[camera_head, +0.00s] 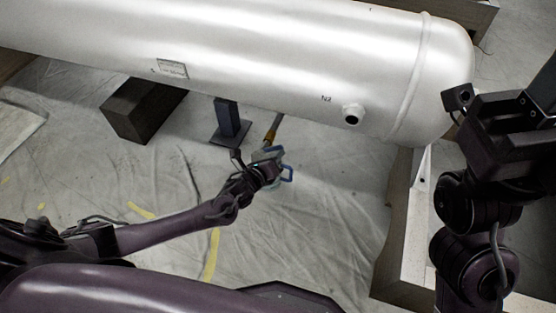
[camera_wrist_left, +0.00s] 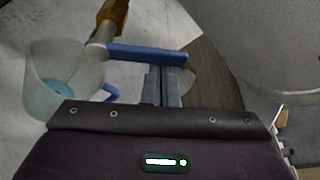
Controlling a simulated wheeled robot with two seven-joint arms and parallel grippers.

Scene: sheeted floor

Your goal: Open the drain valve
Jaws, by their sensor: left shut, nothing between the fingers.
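The drain valve hangs from a brass-coloured pipe (camera_head: 271,131) under the white tank. In the left wrist view, its blue lever (camera_wrist_left: 150,53) runs sideways from the grey valve body (camera_wrist_left: 97,49), below the brass pipe (camera_wrist_left: 112,14). My left gripper (camera_head: 268,165) is at the valve, partly hiding it in the head view. In the left wrist view, my left gripper's fingers (camera_wrist_left: 162,78) are shut and empty, with their tips right by the lever; I cannot tell whether they touch it. My right arm is folded at the right; its finger state is unclear.
A translucent jug (camera_wrist_left: 58,85) with a blue handle (camera_head: 288,173) stands below the valve. The white tank (camera_head: 270,55) spans the top, with a dark block (camera_head: 140,110) and a steel support (camera_head: 229,125) beneath. Pale blocks stand at right. Sheeted floor around is mostly clear.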

